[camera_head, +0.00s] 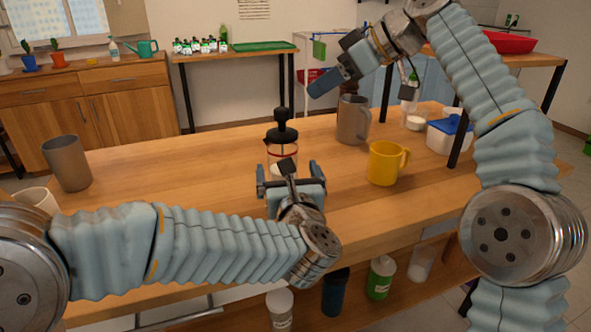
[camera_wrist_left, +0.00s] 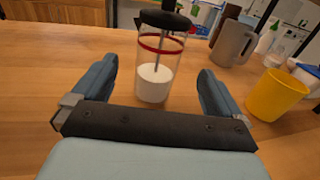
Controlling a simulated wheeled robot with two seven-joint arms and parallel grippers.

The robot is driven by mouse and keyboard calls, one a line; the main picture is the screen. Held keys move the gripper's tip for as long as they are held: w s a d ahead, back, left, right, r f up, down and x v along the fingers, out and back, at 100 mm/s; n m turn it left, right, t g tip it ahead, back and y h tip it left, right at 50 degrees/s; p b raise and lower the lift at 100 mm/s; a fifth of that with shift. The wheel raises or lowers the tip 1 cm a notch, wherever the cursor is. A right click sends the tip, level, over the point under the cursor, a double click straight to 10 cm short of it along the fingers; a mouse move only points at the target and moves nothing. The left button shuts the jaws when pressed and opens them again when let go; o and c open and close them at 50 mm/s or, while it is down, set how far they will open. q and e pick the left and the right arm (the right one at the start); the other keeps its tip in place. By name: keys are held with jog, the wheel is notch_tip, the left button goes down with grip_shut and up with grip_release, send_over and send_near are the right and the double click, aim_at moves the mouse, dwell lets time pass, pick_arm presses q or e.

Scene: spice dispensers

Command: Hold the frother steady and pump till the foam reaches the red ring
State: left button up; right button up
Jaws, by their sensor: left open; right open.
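The frother (camera_head: 283,150) stands upright on the wooden table, with a black lid and knob on top and a red ring around its clear body. In the left wrist view the frother (camera_wrist_left: 160,58) has white liquid or foam in its lower part, with its top below the red ring (camera_wrist_left: 161,43). My left gripper (camera_head: 290,172) is open just in front of the frother; in the wrist view its fingers are apart, one to each side of it, and do not touch it. My right gripper (camera_head: 322,88) is open, raised above the table to the right of the frother.
A grey metal pitcher (camera_head: 352,121) and a yellow mug (camera_head: 384,165) stand right of the frother. A white tub with a blue lid (camera_head: 450,135) is farther right. A grey cup (camera_head: 67,163) stands at the left end. The table between cup and frother is clear.

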aim_at(283, 153)
pick_arm(q)
jog(key=w, duration=0.5)
jog(key=w+a, duration=0.1)
jog(key=w, duration=0.2)
jog(key=shift+w, duration=0.25)
jog(key=shift+c, duration=0.2)
jog(key=c, duration=1.2)
